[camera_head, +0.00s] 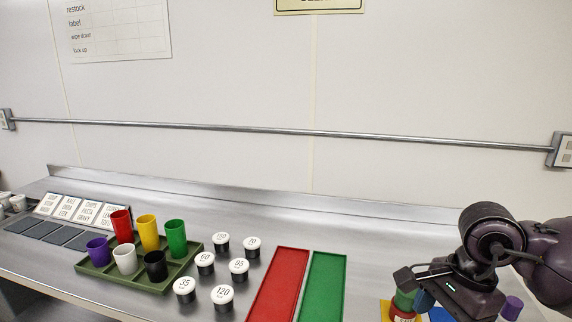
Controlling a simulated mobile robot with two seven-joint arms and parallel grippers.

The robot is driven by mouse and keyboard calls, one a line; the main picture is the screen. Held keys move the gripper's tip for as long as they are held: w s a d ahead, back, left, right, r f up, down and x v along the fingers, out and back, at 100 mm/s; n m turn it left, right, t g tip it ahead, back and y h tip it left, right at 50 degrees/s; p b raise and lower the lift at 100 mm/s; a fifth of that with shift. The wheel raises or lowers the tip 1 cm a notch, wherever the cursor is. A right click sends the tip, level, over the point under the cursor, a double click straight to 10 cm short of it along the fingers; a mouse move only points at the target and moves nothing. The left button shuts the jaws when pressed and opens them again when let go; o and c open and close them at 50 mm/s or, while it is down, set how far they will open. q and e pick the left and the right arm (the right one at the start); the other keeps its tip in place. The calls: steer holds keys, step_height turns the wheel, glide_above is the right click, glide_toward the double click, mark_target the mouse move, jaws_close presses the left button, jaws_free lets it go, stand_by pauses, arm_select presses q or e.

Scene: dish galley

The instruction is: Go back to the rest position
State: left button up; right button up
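My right gripper (412,277) comes in from the right edge, low over the right end of the steel counter (380,235). Its dark fingers are above a green piece (405,299) and a red piece (402,314). I cannot tell whether the fingers are open or touch the green piece. A blue piece (424,301) is partly hidden behind the gripper. A purple piece (511,308) stands to the right of it. My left gripper is not in view.
A green tray (92,269) holds several coloured cups. Several white-lidded jars (238,266) stand beside it. A red tray (278,285) and a green tray (322,287) lie at centre. A rail (270,131) runs along the wall. Label cards (68,207) stand at left.

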steer(key=s+a+f+m+g+y, duration=0.1)
steer(key=s+a+y, duration=0.1)
steer(key=a+y, duration=0.45)
steer(key=a+r+m+t+y, duration=0.5)
steer(key=a+r+m+y, duration=0.35)
steer(key=m+y, duration=0.25)
steer(key=w+d+m+t+h, duration=0.4)
steer(key=d+m+t+h, duration=0.15)
steer(key=m+t, duration=1)
steer(key=s+d+f+m+g+h, duration=0.1)
steer(key=d+f+m+h, duration=0.55)
steer(key=m, duration=0.35)
steer(key=d+f+m+g+h, duration=0.2)
steer(key=d+f+m+h, duration=0.35)
steer(key=m+h, duration=0.4)
steer(key=s+f+m+g+y, duration=0.1)
steer(key=s+f+m+g, duration=1.05)
steer(key=s+f, duration=0.65)
steer(key=w+d+f+n+t, duration=0.1)
steer(key=w+f+n+t, duration=0.1)
steer(key=w+f+t, duration=0.4)
step_height(320, 180, down, 3)
steer(key=shift+f+t+y, duration=0.1)
steer(key=shift+t+y, duration=0.3)
